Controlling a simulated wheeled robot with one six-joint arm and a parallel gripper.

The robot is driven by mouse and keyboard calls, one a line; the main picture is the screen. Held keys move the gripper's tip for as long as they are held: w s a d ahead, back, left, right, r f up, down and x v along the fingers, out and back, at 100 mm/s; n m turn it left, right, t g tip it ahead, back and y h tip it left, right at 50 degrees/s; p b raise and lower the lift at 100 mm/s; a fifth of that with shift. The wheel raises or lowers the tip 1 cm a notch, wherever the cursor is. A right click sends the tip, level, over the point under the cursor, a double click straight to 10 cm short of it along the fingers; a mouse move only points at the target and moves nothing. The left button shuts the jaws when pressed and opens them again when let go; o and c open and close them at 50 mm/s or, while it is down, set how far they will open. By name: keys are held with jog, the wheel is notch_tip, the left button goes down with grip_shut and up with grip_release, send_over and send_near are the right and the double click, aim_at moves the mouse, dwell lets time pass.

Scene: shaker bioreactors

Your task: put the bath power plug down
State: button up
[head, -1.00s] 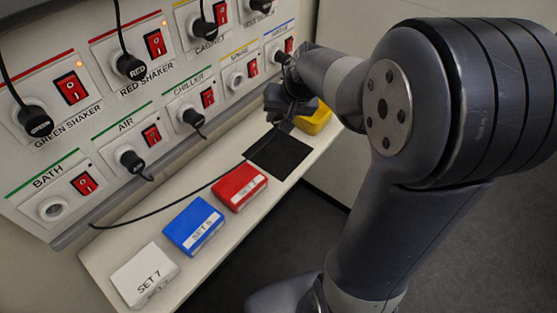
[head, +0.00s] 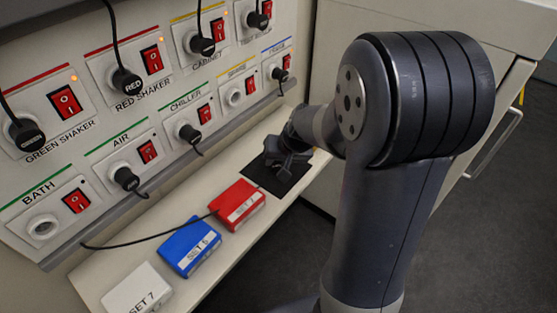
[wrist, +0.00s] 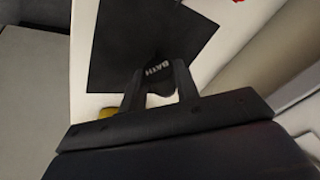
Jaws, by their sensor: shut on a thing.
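The bath power plug (wrist: 158,70) is black with a white "BATH" label. In the wrist view it sits between the two fingers of my gripper (wrist: 160,84), which is shut on it. In the head view my gripper (head: 286,166) is low over the shelf, at the black mat (head: 258,176), and hides the plug. The mat also fills much of the upper wrist view (wrist: 112,40). I cannot tell whether the plug touches the mat. The plug's black cable (head: 150,238) runs along the shelf to the left. The BATH socket (head: 43,227) is empty.
Red (head: 238,206), blue (head: 190,247) and white (head: 138,290) boxes stand on the shelf (head: 95,275) left of the mat. The socket panel (head: 75,145) with several plugs and red switches rises behind. A yellow thing (wrist: 108,112) shows beside a finger in the wrist view.

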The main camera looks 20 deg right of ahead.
jog(key=shift+f, duration=0.1)
jog(key=shift+f+b, duration=0.35)
jog(key=shift+b, duration=0.2)
jog(key=shift+f, duration=0.2)
jog(key=o, duration=1)
jog(key=shift+r, duration=0.2)
jog(key=shift+r+p, duration=0.7)
jog(key=shift+p, duration=0.05)
jog(key=v, duration=1.1)
jog(key=shift+s+r+p, duration=0.2)
jog(key=shift+r+p, duration=0.05)
jog(key=shift+p, duration=0.2)
jog(key=shift+d+f, duration=0.1)
